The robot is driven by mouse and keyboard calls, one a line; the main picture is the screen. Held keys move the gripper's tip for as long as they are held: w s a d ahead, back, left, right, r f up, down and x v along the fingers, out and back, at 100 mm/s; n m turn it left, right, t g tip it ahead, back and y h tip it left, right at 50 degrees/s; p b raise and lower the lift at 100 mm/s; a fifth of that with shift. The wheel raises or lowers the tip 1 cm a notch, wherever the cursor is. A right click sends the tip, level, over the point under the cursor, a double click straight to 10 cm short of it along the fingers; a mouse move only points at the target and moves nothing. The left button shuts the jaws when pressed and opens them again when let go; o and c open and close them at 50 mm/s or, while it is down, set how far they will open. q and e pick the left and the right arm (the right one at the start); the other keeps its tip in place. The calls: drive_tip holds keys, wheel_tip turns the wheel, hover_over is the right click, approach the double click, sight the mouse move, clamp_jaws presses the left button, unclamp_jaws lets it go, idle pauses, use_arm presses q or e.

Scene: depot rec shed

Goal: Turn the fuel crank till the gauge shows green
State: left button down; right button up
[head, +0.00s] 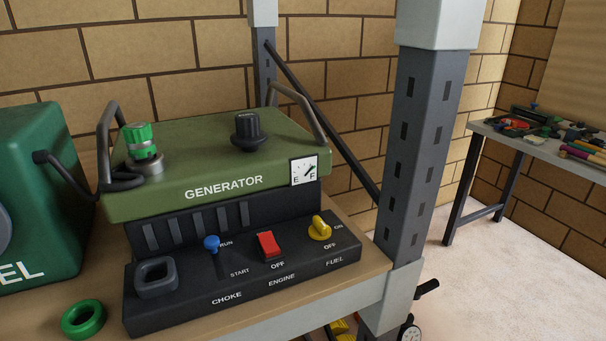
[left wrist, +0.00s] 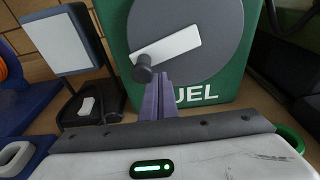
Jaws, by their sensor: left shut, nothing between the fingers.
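The green fuel box (left wrist: 195,92) carries a round grey crank disc (left wrist: 205,22) with a pale bar (left wrist: 172,46) and a dark knob (left wrist: 144,74) at the bar's left end. My left gripper (left wrist: 160,76) is shut and empty, its purple fingertips just right of the knob; I cannot tell whether they touch it. In the head view, the fuel box (head: 60,190) is cut off at the left edge. The gauge (head: 304,171) on the olive generator (head: 225,160) reads E to F, with its needle slanting up to the right. My right gripper is in neither view.
A green ring (head: 83,319) lies on the bench before the fuel box. The black control panel (head: 190,300) has a blue lever (head: 211,243), red switch (head: 267,246) and yellow fuel knob (head: 320,229). A grey post (head: 417,150) stands right of the generator.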

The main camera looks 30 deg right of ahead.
use_arm(q)
drive_tip(key=s+f+b, duration=0.1)
drive_tip(key=s+b, duration=0.1)
drive_tip(key=s, duration=0.7)
drive_tip(key=shift+d+b, duration=0.2)
drive_tip(key=shift+b, duration=0.15)
drive_tip(key=shift+f, duration=0.1)
idle(0.3)
